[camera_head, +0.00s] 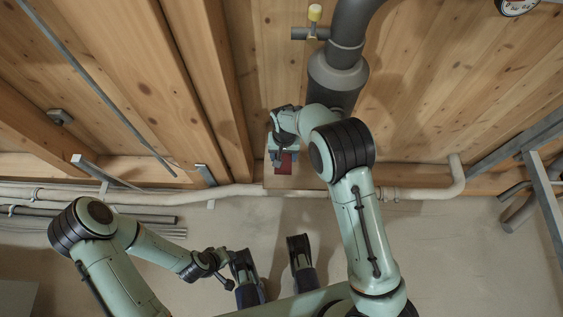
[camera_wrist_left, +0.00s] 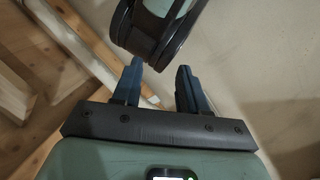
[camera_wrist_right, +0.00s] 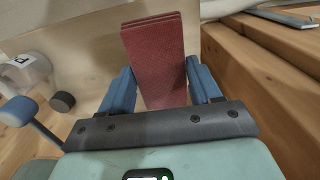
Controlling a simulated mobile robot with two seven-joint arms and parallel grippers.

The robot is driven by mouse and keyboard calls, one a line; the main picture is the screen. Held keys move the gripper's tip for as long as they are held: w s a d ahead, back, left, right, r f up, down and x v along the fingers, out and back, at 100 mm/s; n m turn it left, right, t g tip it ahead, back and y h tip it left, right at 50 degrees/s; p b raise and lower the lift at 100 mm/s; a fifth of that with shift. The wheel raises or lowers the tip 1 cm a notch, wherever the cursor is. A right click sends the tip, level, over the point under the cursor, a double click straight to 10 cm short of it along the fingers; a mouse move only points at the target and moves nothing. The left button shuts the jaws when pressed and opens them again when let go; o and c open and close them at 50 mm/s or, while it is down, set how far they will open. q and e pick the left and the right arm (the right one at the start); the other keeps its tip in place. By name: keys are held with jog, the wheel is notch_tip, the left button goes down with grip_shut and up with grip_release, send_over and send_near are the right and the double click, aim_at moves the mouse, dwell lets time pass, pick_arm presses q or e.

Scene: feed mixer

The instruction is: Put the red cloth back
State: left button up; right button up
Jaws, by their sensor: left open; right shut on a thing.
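The red cloth (camera_wrist_right: 156,62) shows in the right wrist view as a flat, stiff-looking folded piece with several layered edges at its far end. My right gripper (camera_wrist_right: 160,85) is shut on it, with a blue finger on each side, and the cloth sticks out beyond the fingertips. In the head view the cloth (camera_head: 284,163) is a small red patch below the right gripper, in front of a wooden ledge; contact with the ledge cannot be told. My left gripper (camera_wrist_left: 158,78) is open and empty, apart from the cloth, low in the head view.
Thin pale pipes (camera_head: 235,191) run along the wall base. Wooden beams (camera_head: 215,90) stand on the left, and metal struts (camera_head: 545,200) on the right. A gauge (camera_head: 518,5) is at top right.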

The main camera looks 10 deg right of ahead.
aim_at(284, 162)
jog(key=f+b, duration=0.1)
jog(key=f, duration=0.4)
jog(key=shift+s, duration=0.2)
notch_tip(284, 162, down, 4)
jog(key=shift+f+b, duration=0.25)
jog(key=shift+b, duration=0.4)
pick_arm(q)
jog(key=shift+t+y, duration=0.3)
jog(key=shift+t, duration=0.2)
jog(key=w+f, duration=0.1)
jog(key=w+a, duration=0.1)
jog(key=w+f, duration=0.1)
jog(key=shift+w+a+f, duration=0.15)
jog(key=shift+a+f, duration=0.15)
jog(key=shift+a, duration=0.1)
pick_arm(e)
jog(key=shift+w+r, duration=0.1)
jog(key=o, duration=0.9)
pick_arm(q)
jog(key=shift+w, duration=0.1)
